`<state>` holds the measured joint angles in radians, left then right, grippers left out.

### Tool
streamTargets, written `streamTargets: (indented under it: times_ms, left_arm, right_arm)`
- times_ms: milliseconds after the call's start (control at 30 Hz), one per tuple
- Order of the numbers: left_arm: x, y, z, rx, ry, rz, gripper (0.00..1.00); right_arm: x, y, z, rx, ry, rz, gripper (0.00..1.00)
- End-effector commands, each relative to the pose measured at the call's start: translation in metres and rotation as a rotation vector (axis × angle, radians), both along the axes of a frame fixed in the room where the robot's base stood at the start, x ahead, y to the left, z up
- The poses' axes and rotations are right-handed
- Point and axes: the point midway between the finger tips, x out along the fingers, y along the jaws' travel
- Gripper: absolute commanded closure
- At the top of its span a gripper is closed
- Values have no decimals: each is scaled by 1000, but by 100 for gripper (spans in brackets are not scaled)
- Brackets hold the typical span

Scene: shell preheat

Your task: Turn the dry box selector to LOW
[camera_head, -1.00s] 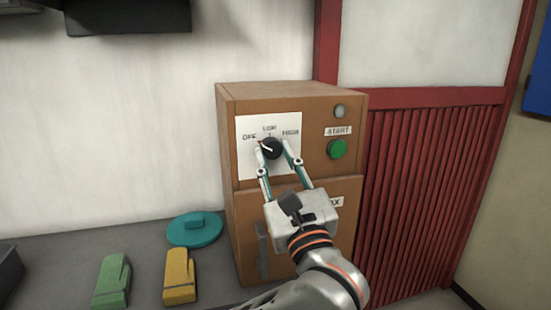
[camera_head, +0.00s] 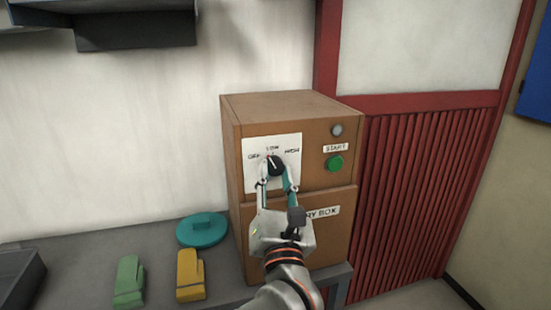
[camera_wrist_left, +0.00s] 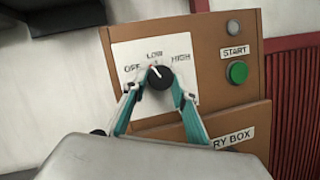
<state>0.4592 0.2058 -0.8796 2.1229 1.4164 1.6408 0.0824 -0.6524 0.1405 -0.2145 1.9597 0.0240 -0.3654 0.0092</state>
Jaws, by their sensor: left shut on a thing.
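The dry box (camera_head: 313,112) is a brown cabinet standing on the grey counter. Its black round selector (camera_head: 277,164) sits on a white plate marked OFF, LOW and HIGH. The selector also shows in the left wrist view (camera_wrist_left: 160,78), where its pale pointer line points up and slightly left, about at the LOW mark. My left gripper (camera_head: 275,178) is shut on the selector, one teal-padded finger on each side. The fingers partly hide the selector's lower sides. My right gripper is in neither view.
A green START button (camera_head: 334,163) and a grey round lamp (camera_head: 337,130) are right of the plate. A teal lid (camera_head: 202,230), a green mitt-shaped piece (camera_head: 129,283) and a yellow one (camera_head: 190,276) lie on the counter to the left.

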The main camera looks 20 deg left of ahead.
Motion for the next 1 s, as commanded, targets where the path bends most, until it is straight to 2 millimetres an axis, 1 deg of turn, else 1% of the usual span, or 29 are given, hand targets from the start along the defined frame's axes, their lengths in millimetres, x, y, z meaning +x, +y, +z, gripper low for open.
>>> streamTargets:
  times_ms: [33,100,167,233,300,400,700,1000]
  left_arm:
    - [-1,1,5,34,28,-2,94]
    - [-1,1,4,87,63,-1,94]
    - [-1,1,3,127,92,-2,94]
    - [-2,2,3,173,120,-2,94]
    - [-2,2,3,214,148,-1,94]
    - [-2,2,2,267,182,-2,94]
    - [-2,2,3,365,246,-2,94]
    - [-2,3,4,388,263,-1,94]
  right_arm:
    - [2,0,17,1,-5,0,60]
    - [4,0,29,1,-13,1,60]
    - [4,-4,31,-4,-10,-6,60]
    - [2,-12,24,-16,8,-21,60]
    - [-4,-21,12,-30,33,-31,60]
    - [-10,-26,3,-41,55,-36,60]
    - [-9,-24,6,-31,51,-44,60]
    - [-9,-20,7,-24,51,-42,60]
